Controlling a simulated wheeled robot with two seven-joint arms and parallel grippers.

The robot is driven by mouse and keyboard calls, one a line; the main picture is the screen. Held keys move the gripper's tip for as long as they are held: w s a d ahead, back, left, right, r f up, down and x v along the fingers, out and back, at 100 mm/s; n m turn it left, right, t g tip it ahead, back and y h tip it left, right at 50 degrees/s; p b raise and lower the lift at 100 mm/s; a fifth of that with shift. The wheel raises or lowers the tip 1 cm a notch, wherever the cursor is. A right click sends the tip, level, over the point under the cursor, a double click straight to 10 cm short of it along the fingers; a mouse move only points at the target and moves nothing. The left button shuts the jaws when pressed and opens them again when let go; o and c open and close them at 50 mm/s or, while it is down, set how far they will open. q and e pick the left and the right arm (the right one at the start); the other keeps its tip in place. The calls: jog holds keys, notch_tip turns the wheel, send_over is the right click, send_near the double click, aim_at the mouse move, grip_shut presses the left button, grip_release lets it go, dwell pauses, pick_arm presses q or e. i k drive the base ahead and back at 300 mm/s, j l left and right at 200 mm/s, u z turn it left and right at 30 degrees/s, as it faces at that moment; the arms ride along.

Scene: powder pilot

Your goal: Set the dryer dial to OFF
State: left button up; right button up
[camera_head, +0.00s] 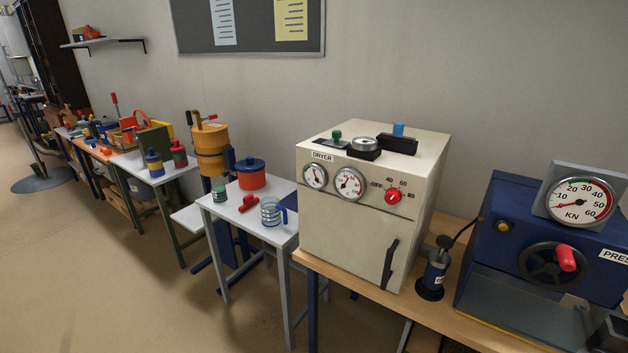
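The dryer (340,245) is a cream-coloured box labelled DRYER, standing on a wooden-topped bench. Its red round dial (393,196) is on the upper right of the front face, with the marks OFF, 40, 60 and 80 around it. The dial is too small in view to tell which mark it points at. Two round white gauges (348,184) sit to the left of the dial. A dark door handle (389,264) is below it. Neither of my grippers shows in this view.
A blue press (510,248) with a KN gauge and a red-knobbed wheel stands right of the dryer. A small dark blue cylinder device (432,276) stands between them. Small items sit on the dryer's top. A white table (222,208) with containers stands left. The floor (120,290) at front left is clear.

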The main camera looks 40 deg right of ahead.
aim_at(391, 198)
jog(key=k+l+z, duration=0.1)
jog(key=z, duration=0.4)
jog(key=k+l+z, duration=0.15)
jog(key=z, duration=0.3)
jog(key=l+z, duration=0.2)
jog(key=z, duration=0.3)
